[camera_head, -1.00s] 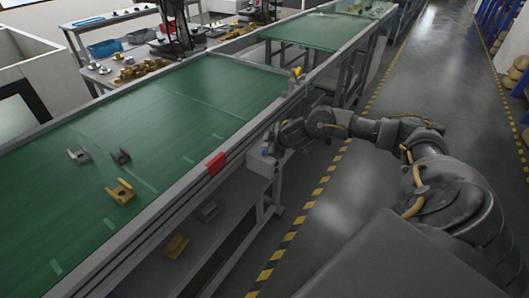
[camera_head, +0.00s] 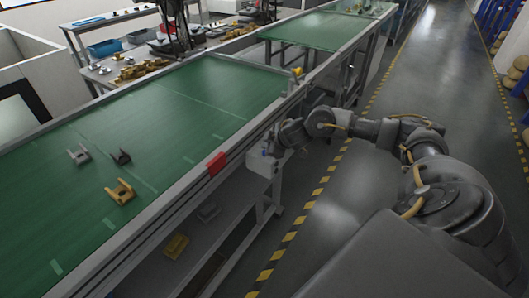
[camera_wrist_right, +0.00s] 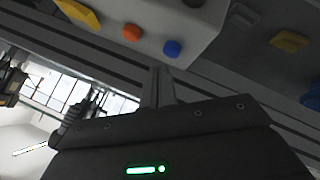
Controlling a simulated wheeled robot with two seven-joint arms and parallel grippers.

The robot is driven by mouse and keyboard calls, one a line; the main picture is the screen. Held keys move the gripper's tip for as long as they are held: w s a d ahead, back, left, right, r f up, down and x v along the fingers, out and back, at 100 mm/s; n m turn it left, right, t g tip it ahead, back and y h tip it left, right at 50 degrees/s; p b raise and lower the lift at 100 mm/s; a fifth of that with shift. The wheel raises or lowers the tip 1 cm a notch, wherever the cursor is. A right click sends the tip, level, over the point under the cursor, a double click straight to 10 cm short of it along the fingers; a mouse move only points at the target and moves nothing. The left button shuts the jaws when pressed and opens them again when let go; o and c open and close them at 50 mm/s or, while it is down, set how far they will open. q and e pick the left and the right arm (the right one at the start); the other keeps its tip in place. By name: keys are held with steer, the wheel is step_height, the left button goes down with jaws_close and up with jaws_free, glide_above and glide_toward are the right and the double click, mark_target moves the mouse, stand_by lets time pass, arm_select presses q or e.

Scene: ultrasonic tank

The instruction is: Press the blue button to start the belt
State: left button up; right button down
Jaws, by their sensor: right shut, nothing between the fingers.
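The blue button (camera_wrist_right: 172,48) is on the pale face of the control box, next to an orange-red button (camera_wrist_right: 132,32) in the right wrist view. The control box (camera_head: 260,166) is on the near side of the belt frame in the head view. My right gripper (camera_wrist_right: 158,72) is shut and empty, its fingertips close to the blue button and a little below it in the wrist view. I cannot tell whether they touch. In the head view the right gripper (camera_head: 270,146) is at the box, partly hiding its buttons. My left gripper is not in view.
The green belt (camera_head: 190,105) carries several metal parts, including a yellow one (camera_head: 120,192). A shelf below holds a yellow part (camera_head: 176,246). The aisle floor (camera_head: 400,80) is clear.

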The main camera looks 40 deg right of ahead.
steer(key=shift+f, duration=0.25)
steer(key=shift+f, duration=0.2)
